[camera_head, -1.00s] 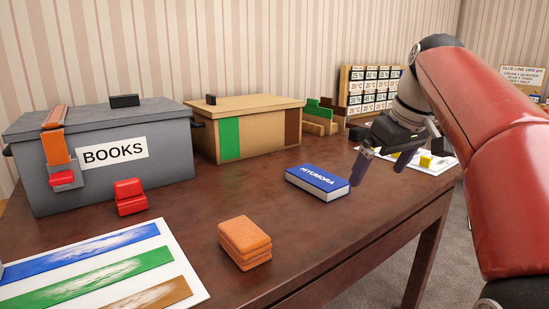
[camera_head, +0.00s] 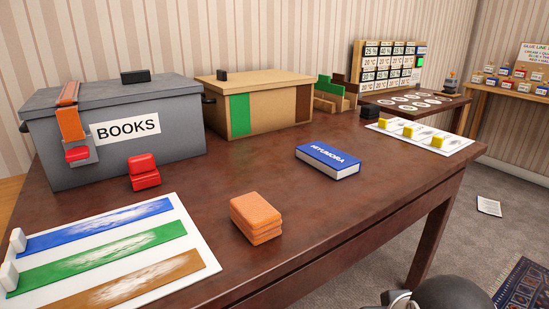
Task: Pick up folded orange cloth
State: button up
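The folded orange cloth (camera_head: 256,218) lies as a small layered stack on the brown table (camera_head: 225,190), near its front edge. Nothing covers it or touches it. My gripper is out of the picture. Only a dark rounded part and a grey part of what looks like my arm show at the bottom right edge. Whether my gripper is open or shut does not show.
A blue book (camera_head: 328,161) lies behind and right of the cloth. A red object (camera_head: 144,172) stands before the grey BOOKS box (camera_head: 50,150). A striped board (camera_head: 200,245) lies left. A cardboard box (camera_head: 270,105) stands behind. The table around the cloth is clear.

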aim_at(259, 221)
jog(key=u, duration=2.25)
jog(key=k+l+z, duration=0.1)
jog(key=z, duration=0.25)
jog(key=l+z, duration=0.1)
jog(key=z, duration=0.25)
jog(key=k+l+z, duration=0.1)
jog(key=z, duration=0.25)
jog(key=k, duration=0.2)
